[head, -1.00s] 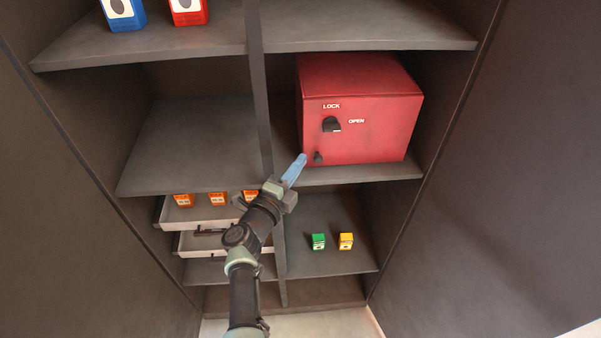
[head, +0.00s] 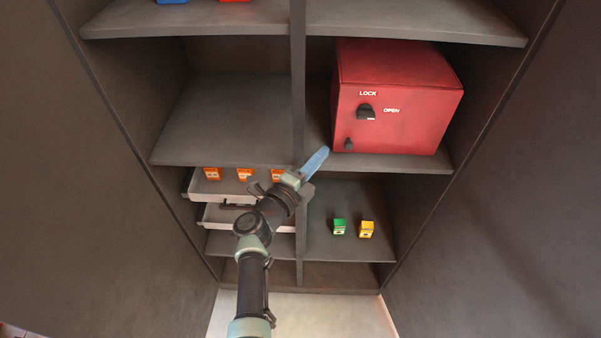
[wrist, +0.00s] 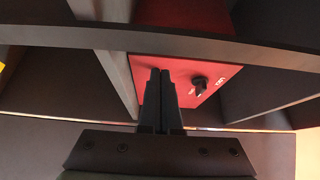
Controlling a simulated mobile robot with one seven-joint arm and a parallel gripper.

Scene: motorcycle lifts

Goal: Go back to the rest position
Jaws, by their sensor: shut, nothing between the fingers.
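My gripper (head: 316,163) is shut and empty, with blue fingertips, in front of the cabinet's middle divider in the head view. Its dark fingers (wrist: 160,76) lie together in the wrist view. The fingertips overlap the lower left of a red box (head: 396,100) in the picture, and I cannot tell how far apart they are. The box sits on the right middle shelf. It has a dark knob (head: 366,112) beside the words LOCK and OPEN and a small dark stub (head: 349,145) below. The knob also shows in the wrist view (wrist: 200,85).
A green box (head: 339,227) and a yellow box (head: 367,229) stand on the lower right shelf. Orange boxes (head: 212,174) sit in a pulled-out drawer (head: 189,187) at left, above another open drawer (head: 205,216). Dark panels flank the cabinet. Pale floor (head: 300,315) shows in front.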

